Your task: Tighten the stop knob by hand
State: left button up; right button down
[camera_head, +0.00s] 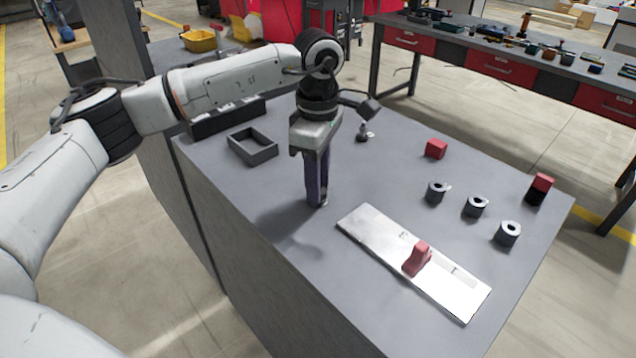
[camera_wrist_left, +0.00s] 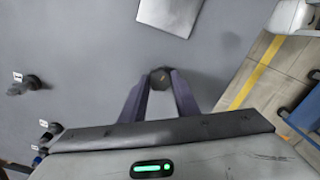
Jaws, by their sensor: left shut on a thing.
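My left gripper (camera_head: 318,203) points down over the grey table, left of the white plate. Its purple fingers are shut on a small dark round piece, which shows between the fingertips in the left wrist view (camera_wrist_left: 159,78). It looks like a knob, mostly hidden by the fingers in the head view. I cannot tell whether it touches the table. A red stop-like block (camera_head: 417,258) stands on the white plate (camera_head: 375,228), apart from the gripper. The plate's edge also shows in the left wrist view (camera_wrist_left: 170,14). My right gripper is not in view.
A red cube (camera_head: 436,149) and a red-black block (camera_head: 540,189) lie farther back. A dark open tray (camera_head: 252,147) is behind my gripper to the left. A small dark-based fitting (camera_head: 363,133) stands behind it.

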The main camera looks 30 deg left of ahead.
pick_arm(q)
jog(key=shift+r+m, duration=0.1)
jog(key=shift+m, duration=0.9)
jog(key=o, duration=1)
jog(key=shift+o, duration=0.2)
notch_tip(320, 180, up, 10)
jog(key=shift+r+b, duration=0.15)
jog(key=shift+b, duration=0.25)
